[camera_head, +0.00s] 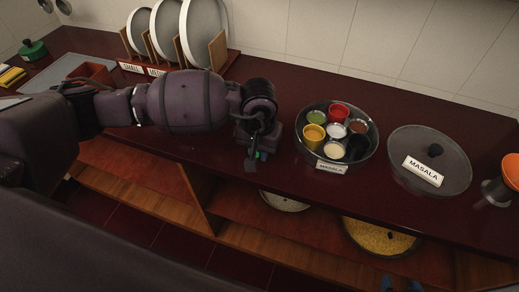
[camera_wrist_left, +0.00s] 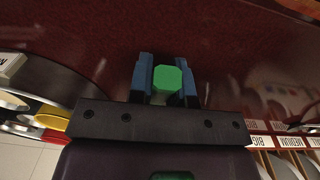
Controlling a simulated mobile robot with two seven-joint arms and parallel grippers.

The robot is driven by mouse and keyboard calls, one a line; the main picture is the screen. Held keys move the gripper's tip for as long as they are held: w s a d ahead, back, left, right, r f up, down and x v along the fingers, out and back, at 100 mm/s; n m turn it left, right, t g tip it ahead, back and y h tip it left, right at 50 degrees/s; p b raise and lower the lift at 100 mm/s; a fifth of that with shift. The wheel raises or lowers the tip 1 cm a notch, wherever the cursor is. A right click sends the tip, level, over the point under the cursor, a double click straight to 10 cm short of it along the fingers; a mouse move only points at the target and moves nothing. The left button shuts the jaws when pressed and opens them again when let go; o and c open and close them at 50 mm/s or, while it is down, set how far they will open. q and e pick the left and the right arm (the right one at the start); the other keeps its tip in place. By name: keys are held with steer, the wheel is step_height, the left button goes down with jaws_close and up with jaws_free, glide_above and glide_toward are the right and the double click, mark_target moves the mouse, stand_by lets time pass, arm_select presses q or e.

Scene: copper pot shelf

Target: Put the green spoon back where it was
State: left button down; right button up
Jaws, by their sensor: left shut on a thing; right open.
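My left gripper (camera_head: 257,160) is over the dark red counter, left of the round masala tray (camera_head: 375,155). In the left wrist view its two blue fingers (camera_wrist_left: 166,82) are shut on the green spoon, whose green octagonal end (camera_wrist_left: 168,78) shows between them. Only a small green bit of the spoon (camera_head: 262,155) shows in the head view; the rest is hidden by the gripper. The tray holds several small cups of coloured spices and has a MASALA label (camera_head: 331,167). My right gripper (camera_head: 399,285) shows only as blue tips at the bottom edge, open.
A glass lid (camera_head: 428,165) with a MASALA label lies right of the tray. An orange-and-metal container (camera_head: 497,182) stands at the right edge. Plates in a wooden rack (camera_head: 218,55) stand behind my left arm. A shelf (camera_head: 310,222) below holds a pan of yellow grains (camera_head: 380,240).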

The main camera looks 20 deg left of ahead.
arm_select(q)
steer(key=shift+f, duration=0.2)
steer(key=shift+f, duration=0.1)
steer(key=c, duration=1.1)
jaws_free()
steer(key=shift+o, duration=0.2)
step_height(320, 180, up, 12)
steer(key=shift+r, duration=0.2)
